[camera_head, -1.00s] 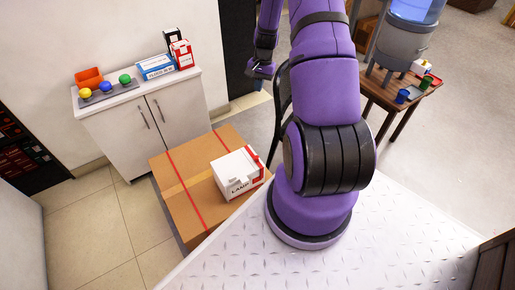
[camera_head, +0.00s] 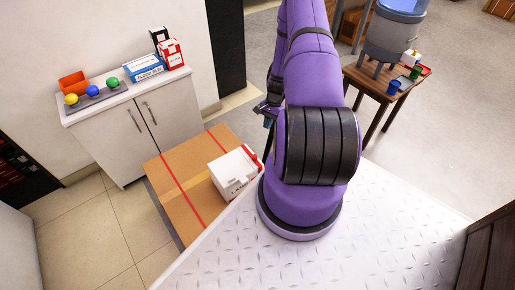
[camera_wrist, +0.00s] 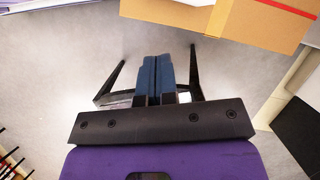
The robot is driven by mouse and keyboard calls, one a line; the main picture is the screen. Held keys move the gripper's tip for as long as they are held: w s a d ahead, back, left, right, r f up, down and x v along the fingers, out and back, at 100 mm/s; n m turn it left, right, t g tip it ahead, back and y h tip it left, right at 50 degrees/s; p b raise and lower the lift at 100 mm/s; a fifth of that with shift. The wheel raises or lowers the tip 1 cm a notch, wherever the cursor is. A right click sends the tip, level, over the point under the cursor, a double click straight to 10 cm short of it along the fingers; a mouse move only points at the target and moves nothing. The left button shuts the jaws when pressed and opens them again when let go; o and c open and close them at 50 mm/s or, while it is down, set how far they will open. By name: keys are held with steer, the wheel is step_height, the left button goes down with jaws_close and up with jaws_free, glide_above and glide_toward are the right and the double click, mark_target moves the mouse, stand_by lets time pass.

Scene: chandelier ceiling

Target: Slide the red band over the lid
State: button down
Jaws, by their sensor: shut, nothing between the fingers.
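A white box (camera_head: 228,172) with dark lettering lies on top of a large cardboard box; its upper face looks like the lid. A red band (camera_head: 251,156) shows at the right end of the white box. I cannot tell how far around it reaches. My gripper (camera_head: 267,120) is beside my arm, above and to the right of the white box and apart from it. In the wrist view its two dark blue fingers (camera_wrist: 158,72) are together with nothing between them. The white box is not clearly seen there.
The cardboard box (camera_head: 178,196) has red straps; its edge is at the wrist view's upper right (camera_wrist: 225,22). A white cabinet (camera_head: 150,125) with balls and boxes stands at left. A wooden table (camera_head: 372,88) with a water dispenser stands at right. Bare floor lies between.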

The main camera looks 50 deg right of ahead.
steer(key=a+f, duration=0.7)
steer(key=f, duration=0.2)
steer(key=shift+s+a, duration=0.35)
steer(key=shift+s, duration=0.1)
steer(key=shift+f, duration=0.1)
steer(key=a, duration=0.2)
steer(key=w+a, duration=0.1)
steer(key=a, duration=0.3)
steer(key=shift+w+a, duration=0.1)
steer(key=shift+w, duration=0.25)
